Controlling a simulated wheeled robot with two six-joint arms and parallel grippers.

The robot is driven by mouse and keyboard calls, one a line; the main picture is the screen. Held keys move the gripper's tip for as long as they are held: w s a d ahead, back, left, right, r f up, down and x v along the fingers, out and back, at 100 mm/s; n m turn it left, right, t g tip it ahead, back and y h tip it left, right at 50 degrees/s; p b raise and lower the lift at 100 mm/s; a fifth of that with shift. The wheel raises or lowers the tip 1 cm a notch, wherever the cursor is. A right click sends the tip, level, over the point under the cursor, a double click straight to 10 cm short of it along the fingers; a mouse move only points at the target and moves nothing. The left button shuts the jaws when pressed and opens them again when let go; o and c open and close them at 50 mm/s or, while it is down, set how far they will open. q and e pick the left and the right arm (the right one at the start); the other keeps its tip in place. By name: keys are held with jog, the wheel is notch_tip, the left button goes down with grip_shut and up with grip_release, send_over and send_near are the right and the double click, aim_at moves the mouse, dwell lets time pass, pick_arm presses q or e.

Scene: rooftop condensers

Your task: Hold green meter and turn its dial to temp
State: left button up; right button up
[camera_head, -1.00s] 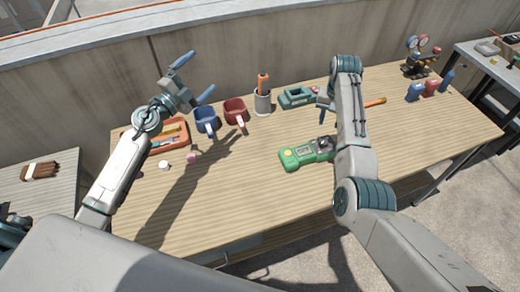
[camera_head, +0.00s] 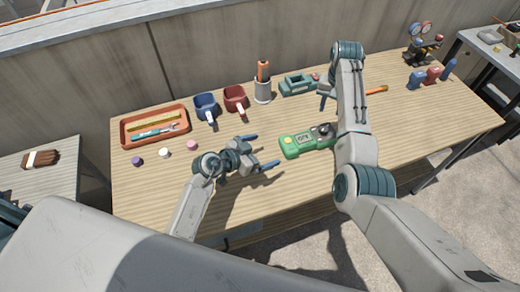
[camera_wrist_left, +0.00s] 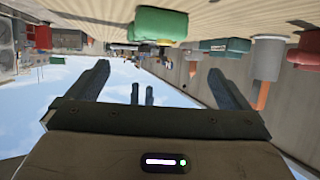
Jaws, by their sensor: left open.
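The green meter (camera_head: 303,144) lies flat on the wooden table, with a yellow button at its left end and a dark dial (camera_head: 323,131) at its right. The dial's setting is too small to read. My left gripper (camera_head: 266,152) is open and empty, just left of the meter and apart from it, with its fingers towards it. In the left wrist view the meter (camera_wrist_left: 158,24) shows upside down beyond the spread fingers. My right gripper (camera_head: 326,99) is mostly hidden behind its own arm, behind the meter; its jaws cannot be made out.
Small caps (camera_head: 164,153) lie at left. The table's front middle is clear.

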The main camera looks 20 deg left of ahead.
aim_at(324, 128)
pick_arm(q)
jog(key=x, duration=1)
jog(key=shift+w+d+f, duration=0.1)
jog(key=shift+w+d, duration=0.1)
jog(key=shift+c, duration=0.4)
jog(key=c, duration=1.1)
jog(key=shift+o, duration=0.2)
pick_arm(e)
jog(key=o, duration=0.3)
jog(key=shift+o, duration=0.3)
jog(key=n, duration=0.6)
jog(key=shift+r, duration=0.25)
notch_tip(324, 128, down, 10)
jog(key=n, duration=1.9)
jog(key=shift+f, duration=0.1)
